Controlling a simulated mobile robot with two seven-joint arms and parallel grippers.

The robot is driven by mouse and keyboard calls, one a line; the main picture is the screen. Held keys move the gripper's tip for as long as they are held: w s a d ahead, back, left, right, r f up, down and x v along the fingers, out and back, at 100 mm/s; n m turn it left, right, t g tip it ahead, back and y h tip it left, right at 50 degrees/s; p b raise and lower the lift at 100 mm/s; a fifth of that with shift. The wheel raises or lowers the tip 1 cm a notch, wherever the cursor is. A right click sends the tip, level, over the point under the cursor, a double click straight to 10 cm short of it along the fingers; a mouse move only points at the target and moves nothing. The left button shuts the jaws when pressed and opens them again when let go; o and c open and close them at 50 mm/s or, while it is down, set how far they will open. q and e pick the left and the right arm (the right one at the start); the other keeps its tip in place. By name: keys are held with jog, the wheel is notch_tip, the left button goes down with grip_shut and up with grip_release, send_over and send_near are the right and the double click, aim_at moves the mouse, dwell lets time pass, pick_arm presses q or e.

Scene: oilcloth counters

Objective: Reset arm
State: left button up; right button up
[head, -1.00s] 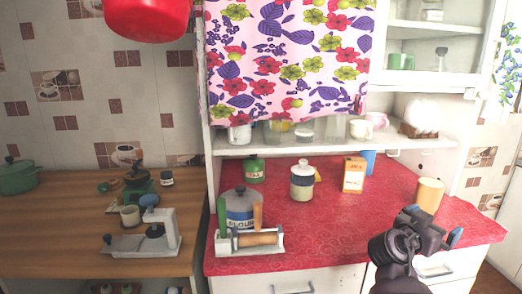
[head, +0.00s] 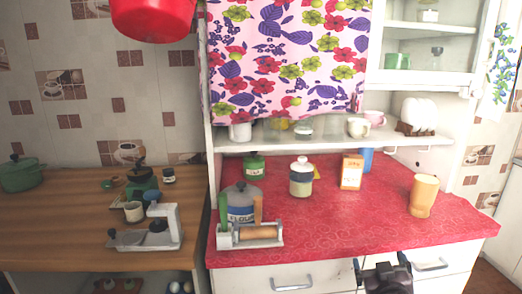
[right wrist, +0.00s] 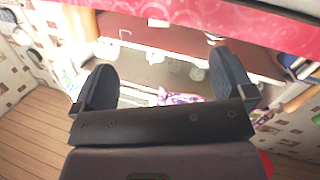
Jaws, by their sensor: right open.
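My right gripper (head: 381,266) is at the bottom of the head view, in front of the white drawers and below the red counter top's front edge. In the right wrist view its two dark fingers (right wrist: 164,84) stand wide apart with nothing held between them. A tan cup (head: 423,196) stands upright on the right part of the red counter (head: 340,226), apart from the gripper. My left gripper shows in neither view.
The counter's red edge (right wrist: 210,14) crosses the top of the right wrist view. A rolling-pin rack (head: 250,236), a flour canister (head: 242,203), a striped jar (head: 301,178) and an orange box (head: 351,172) stand on the counter. Its front right part is bare.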

jog(key=s+f+g+y, duration=0.1)
jog(key=s+f+g, duration=0.1)
jog(key=s+f, duration=0.9)
jog(key=s+f+g+y, duration=0.2)
jog(key=s+f, duration=0.9)
jog(key=s, duration=0.7)
jog(key=shift+a+g, duration=0.45)
jog(key=shift+g, duration=0.35)
jog(key=shift+s, duration=0.1)
